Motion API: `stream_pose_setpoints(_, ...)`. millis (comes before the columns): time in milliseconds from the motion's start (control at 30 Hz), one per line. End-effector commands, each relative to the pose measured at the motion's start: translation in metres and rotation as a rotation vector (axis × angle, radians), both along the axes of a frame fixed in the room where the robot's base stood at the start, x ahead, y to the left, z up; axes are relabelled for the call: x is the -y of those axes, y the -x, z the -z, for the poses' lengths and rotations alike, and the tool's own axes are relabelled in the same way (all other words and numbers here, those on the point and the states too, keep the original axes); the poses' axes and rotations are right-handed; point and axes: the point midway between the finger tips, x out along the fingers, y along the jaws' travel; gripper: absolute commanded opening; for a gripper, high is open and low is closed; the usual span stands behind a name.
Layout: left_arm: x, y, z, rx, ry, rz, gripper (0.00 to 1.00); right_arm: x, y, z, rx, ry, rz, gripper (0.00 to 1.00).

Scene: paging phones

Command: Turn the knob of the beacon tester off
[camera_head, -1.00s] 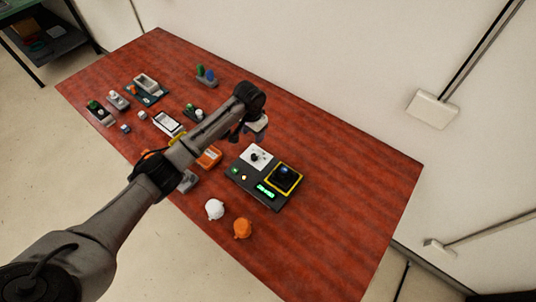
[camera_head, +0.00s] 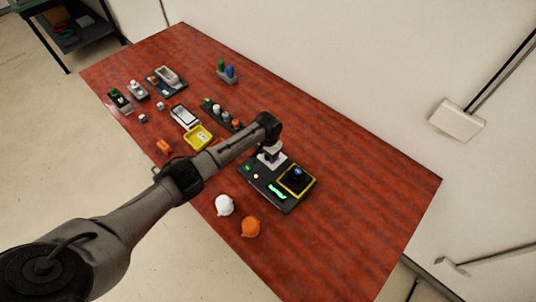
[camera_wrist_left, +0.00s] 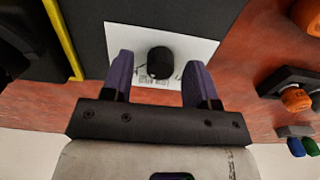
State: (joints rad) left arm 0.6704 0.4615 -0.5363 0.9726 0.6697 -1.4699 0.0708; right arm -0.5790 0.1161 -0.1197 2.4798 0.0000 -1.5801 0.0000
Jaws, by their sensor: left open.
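The beacon tester (camera_head: 285,201) is a dark box on the red table with a green-lit display and a yellow-framed black square. Its black round knob (camera_wrist_left: 160,62) stands on a white plate (camera_wrist_left: 137,38) with printed marks. My left gripper (camera_head: 271,153) is over the white plate in the head view and covers the knob there. In the left wrist view, its two open fingers (camera_wrist_left: 158,72) point toward the plate, one on each side of the knob, with a gap on both sides. My right gripper is out of view.
A white rounded object (camera_head: 224,205) and an orange one (camera_head: 250,227) lie in front of the tester. A yellow tray (camera_head: 190,139), a rack of small knobs (camera_head: 224,117) and several devices lie to the left. The table's right end is clear.

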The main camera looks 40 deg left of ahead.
Motion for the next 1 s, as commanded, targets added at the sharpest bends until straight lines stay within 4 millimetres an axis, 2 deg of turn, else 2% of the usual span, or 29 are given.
stream_pose_setpoints(400,0.0001,-0.0001,0.0041,0.001,0.000,0.001,0.53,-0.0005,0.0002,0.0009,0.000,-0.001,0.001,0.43)
stream_pose_setpoints(900,0.0000,0.0000,0.0039,0.001,0.000,0.001,0.05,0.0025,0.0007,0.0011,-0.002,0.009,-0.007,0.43)
stream_pose_setpoints(1000,0.0000,0.0000,0.0037,0.000,0.000,-0.002,0.04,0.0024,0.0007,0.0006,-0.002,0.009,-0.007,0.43)
